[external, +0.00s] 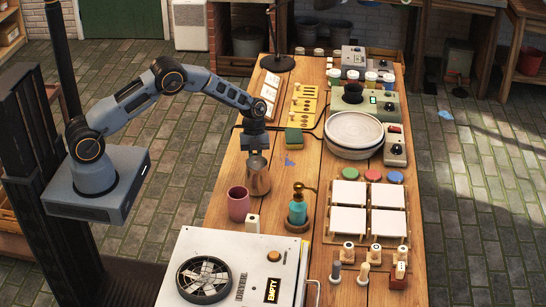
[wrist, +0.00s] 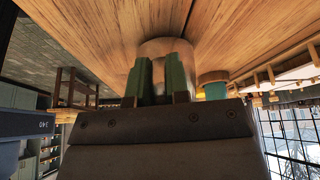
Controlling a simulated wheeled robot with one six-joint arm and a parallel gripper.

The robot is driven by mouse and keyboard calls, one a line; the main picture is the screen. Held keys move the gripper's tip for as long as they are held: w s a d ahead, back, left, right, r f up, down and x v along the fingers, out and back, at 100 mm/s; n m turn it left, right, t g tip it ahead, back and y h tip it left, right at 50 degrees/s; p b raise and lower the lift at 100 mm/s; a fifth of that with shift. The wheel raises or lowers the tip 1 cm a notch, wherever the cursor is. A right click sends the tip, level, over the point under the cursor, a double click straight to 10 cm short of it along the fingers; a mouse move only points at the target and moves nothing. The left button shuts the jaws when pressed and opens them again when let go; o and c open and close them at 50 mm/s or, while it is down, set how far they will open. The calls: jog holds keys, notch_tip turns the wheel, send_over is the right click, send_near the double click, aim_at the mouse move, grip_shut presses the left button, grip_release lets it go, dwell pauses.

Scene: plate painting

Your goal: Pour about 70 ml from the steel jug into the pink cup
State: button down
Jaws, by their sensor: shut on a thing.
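The steel jug (external: 257,179) is upright over the left side of the wooden table, with a warm metallic sheen. My gripper (external: 256,152) points down from above and is shut on the jug. In the wrist view, the green fingers of my gripper (wrist: 162,60) lie against the jug (wrist: 165,46). I cannot tell whether the jug's base touches the table. The pink cup (external: 238,205) stands upright just left of and nearer than the jug, apart from it. The inside of the jug and its liquid level are hidden.
A teal pump bottle (external: 298,208) stands right of the cup; it also shows in the wrist view (wrist: 215,88). A white box with a fan (external: 235,252) fills the near left.

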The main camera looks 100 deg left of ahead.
jog(key=shift+w+a+r+m+g, duration=0.3)
jog(key=shift+w+r+m, duration=0.15)
jog(key=shift+m, duration=0.45)
jog(key=shift+d+r+m+g, duration=0.1)
jog(key=shift+m+g, duration=0.4)
jog(key=shift+m, duration=0.7)
